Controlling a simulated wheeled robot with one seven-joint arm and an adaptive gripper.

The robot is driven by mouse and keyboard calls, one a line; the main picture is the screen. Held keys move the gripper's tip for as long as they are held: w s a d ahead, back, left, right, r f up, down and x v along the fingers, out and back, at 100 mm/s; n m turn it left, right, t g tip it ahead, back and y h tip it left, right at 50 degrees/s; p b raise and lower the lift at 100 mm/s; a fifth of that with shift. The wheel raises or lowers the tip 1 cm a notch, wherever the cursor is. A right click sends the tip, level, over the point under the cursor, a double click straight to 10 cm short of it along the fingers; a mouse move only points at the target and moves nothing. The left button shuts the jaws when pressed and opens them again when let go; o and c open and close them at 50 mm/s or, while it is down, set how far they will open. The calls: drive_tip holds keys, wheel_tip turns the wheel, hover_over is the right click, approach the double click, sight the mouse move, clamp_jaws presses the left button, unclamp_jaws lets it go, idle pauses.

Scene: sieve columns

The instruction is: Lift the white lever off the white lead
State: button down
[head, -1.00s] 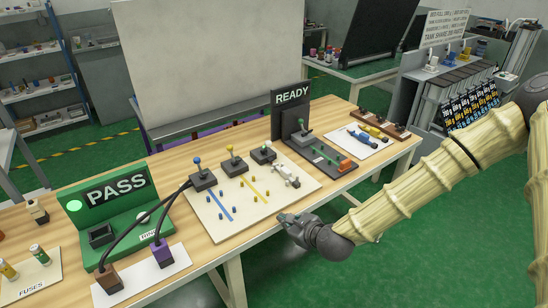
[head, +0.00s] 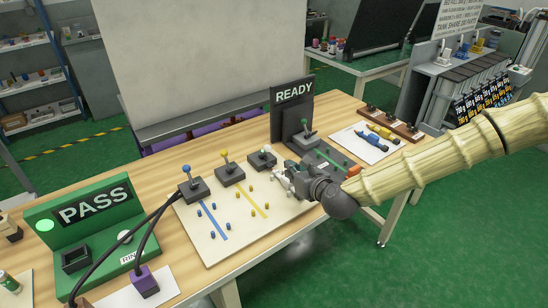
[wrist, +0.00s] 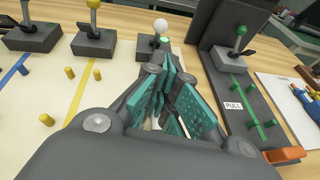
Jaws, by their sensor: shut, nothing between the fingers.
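The white-knobbed lever (head: 266,150) stands on a dark grey block at the back of the cream board. It also shows in the wrist view (wrist: 161,27), just beyond my fingertips. White pieces (head: 283,183), apparently the white lead, lie in front of that block and are partly covered by my gripper. My gripper (head: 289,175) is low over the right part of the board, in front of the lever's block. Its teal-padded fingers (wrist: 167,80) are shut with nothing held. Whether the fingertips touch the block or the lever cannot be told.
Blue (head: 186,170) and yellow (head: 225,156) levers stand left of the white one, with coloured strips and pegs before them. The dark READY station (head: 293,95), with a green lever (wrist: 240,32), stands close on the right. A green PASS stand (head: 95,205) is at left.

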drive_tip(key=shift+s+a+p+x, duration=0.15)
drive_tip(key=shift+p+x, duration=0.15)
drive_tip(key=shift+x, duration=1.4)
drive_tip(key=shift+a+p+x, duration=0.15)
drive_tip(key=shift+p+x, duration=0.2)
drive_tip(key=shift+x, duration=1.3)
drive_tip(key=shift+s+a+p+x, duration=0.1)
drive_tip(key=shift+a+p+x, duration=0.15)
drive_tip(key=shift+x, duration=1.45)
drive_tip(key=shift+r, duration=0.1)
drive_tip(key=shift+d+r, duration=0.1)
drive_tip(key=shift+r, duration=0.05)
drive_tip(key=shift+r+p, duration=0.1)
drive_tip(key=shift+p, duration=0.35)
drive_tip(key=shift+w+g, duration=0.1)
drive_tip(key=shift+g, duration=0.3)
